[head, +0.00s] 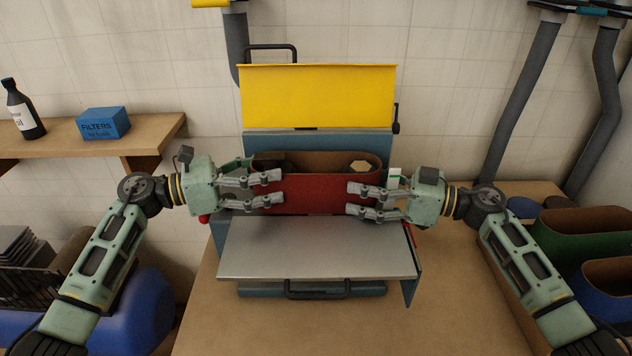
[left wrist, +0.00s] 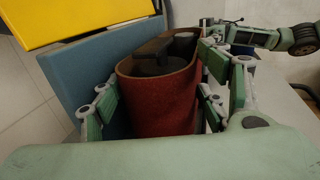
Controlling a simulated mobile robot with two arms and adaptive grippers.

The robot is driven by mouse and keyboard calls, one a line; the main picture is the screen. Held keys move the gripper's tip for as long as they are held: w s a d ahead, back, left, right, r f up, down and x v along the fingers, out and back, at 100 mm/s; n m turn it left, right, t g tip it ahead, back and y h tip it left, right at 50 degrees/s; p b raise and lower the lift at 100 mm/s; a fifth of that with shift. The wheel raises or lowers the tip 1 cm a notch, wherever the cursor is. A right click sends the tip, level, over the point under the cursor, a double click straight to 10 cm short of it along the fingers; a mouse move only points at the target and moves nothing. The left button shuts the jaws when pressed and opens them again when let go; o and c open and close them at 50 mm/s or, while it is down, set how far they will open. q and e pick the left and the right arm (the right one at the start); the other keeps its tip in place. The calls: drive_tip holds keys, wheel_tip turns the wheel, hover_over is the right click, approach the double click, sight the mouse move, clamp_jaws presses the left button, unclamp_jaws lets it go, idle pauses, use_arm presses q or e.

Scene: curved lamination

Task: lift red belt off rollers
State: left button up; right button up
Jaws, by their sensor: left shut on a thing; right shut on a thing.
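The red belt (head: 315,194) is a wide upright loop at the middle of the machine in the head view. It stands around the rollers, whose tops show inside the loop. My left gripper (head: 275,190) is shut on the belt's left end, with its fingers across the front face. My right gripper (head: 358,199) is shut on the right end. In the left wrist view the belt (left wrist: 160,105) stands between the left gripper's fingers (left wrist: 158,95), and a dark roller (left wrist: 160,66) shows inside it. The belt's lower edge is hidden in part.
The yellow cover (head: 318,95) is raised behind the belt. A grey metal table (head: 315,248) juts out in front, below the grippers. Green (head: 590,240) and blue (head: 612,285) belts stand at the right. A shelf (head: 60,146) holds a bottle (head: 22,110) and a blue filter box (head: 103,123).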

sight(263, 156)
use_arm(q)
drive_tip(key=shift+r+p, duration=2.2)
drive_tip(key=shift+r, duration=0.25)
use_arm(e)
drive_tip(key=shift+r, duration=2.45)
